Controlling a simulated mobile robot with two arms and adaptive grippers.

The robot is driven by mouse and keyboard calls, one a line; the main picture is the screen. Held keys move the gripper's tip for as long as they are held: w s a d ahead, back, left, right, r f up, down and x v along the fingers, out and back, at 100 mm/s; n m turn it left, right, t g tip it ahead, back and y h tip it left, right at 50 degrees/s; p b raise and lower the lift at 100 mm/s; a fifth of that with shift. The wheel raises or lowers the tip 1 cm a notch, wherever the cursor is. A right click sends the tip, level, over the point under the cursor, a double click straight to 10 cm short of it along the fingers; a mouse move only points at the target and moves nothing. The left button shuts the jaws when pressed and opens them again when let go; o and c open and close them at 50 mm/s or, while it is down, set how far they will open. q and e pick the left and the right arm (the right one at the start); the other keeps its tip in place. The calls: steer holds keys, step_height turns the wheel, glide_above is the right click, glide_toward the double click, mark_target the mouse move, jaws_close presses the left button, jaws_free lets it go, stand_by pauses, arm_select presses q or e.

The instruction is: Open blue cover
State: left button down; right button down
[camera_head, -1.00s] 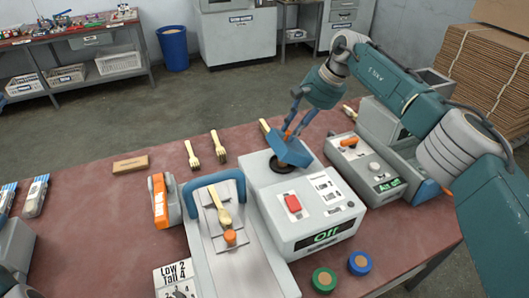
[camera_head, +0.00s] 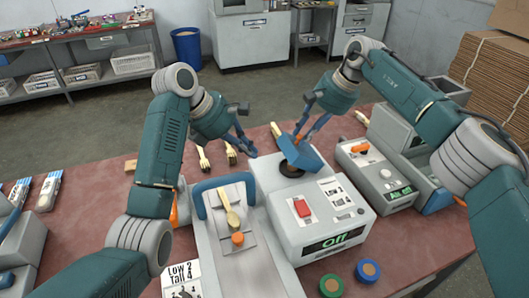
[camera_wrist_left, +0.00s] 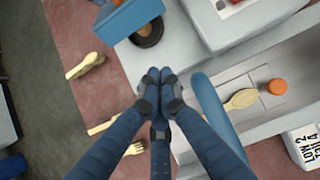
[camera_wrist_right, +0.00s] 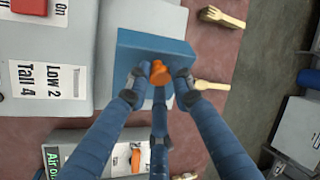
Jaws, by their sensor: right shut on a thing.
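The blue cover (camera_head: 301,158) is tilted above a round dark opening (camera_head: 289,170) on top of the white machine (camera_head: 310,215). My right gripper (camera_head: 299,136) is shut on the cover's orange knob. In the right wrist view the cover (camera_wrist_right: 150,48) and the orange knob (camera_wrist_right: 159,72) sit between the fingertips. My left gripper (camera_head: 247,152) hangs left of the cover, apart from it. In the left wrist view its fingertips (camera_wrist_left: 157,76) are together with nothing between them, and the cover (camera_wrist_left: 125,18) and opening (camera_wrist_left: 147,32) show beyond them.
A press with a blue handle (camera_head: 198,207) and a wooden spoon (camera_head: 231,212) stands left of the machine. Wooden forks (camera_head: 203,160) lie behind. A grey device (camera_head: 380,180) stands at right. Green (camera_head: 331,286) and blue (camera_head: 368,270) discs lie at the front edge.

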arm_select(q)
steer(key=x, duration=0.9)
steer(key=shift+w+d+f, duration=0.15)
steer(key=shift+d+f, duration=0.05)
steer(key=shift+d, duration=0.1)
steer(key=shift+w+d+r, duration=0.1)
steer(key=shift+d+r, duration=0.2)
steer(key=shift+r, duration=0.25)
steer(key=shift+w+d+r, duration=0.15)
steer(key=shift+d+r, duration=0.15)
steer(key=shift+r, duration=0.3)
steer(key=shift+w+d+r, duration=0.15)
steer(key=shift+d+r, duration=0.15)
steer(key=shift+r, duration=0.15)
steer(key=shift+w+d+r, duration=0.2)
steer(key=shift+d+r, duration=0.4)
steer(key=shift+r, duration=0.3)
arm_select(e)
steer(key=c, duration=1.5)
jaws_free()
steer(key=shift+a, duration=0.2)
arm_select(q)
steer(key=shift+a+f, duration=0.1)
arm_select(e)
steer(key=shift+d, duration=0.1)
